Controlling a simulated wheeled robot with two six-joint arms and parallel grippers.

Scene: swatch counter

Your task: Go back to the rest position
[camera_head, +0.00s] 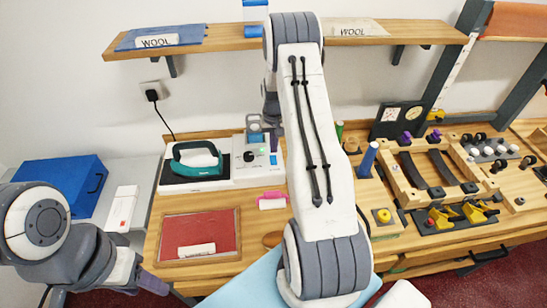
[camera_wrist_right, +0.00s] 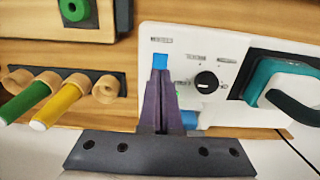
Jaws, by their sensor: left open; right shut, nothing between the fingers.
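My right gripper (camera_head: 273,146) is at the white control panel (camera_head: 243,174) at the back of the bench, its arm stretched across the middle of the head view. In the right wrist view its purple fingers (camera_wrist_right: 160,88) are shut with nothing between them. A small blue piece (camera_wrist_right: 160,62) shows right at the fingertips, against the panel; I cannot tell whether they touch. My left gripper (camera_head: 153,284) is open and empty, low at the left, near the bench's front left corner. My right arm hides part of the bench.
A teal iron (camera_head: 196,160) stands left of the panel's dial. A red framed mat (camera_head: 210,231) and a pink-handled tool (camera_head: 271,201) lie in front. A blue box (camera_head: 64,181) stands left. Wooden fixtures (camera_head: 440,172) crowd the right. A shelf (camera_head: 220,40) hangs above.

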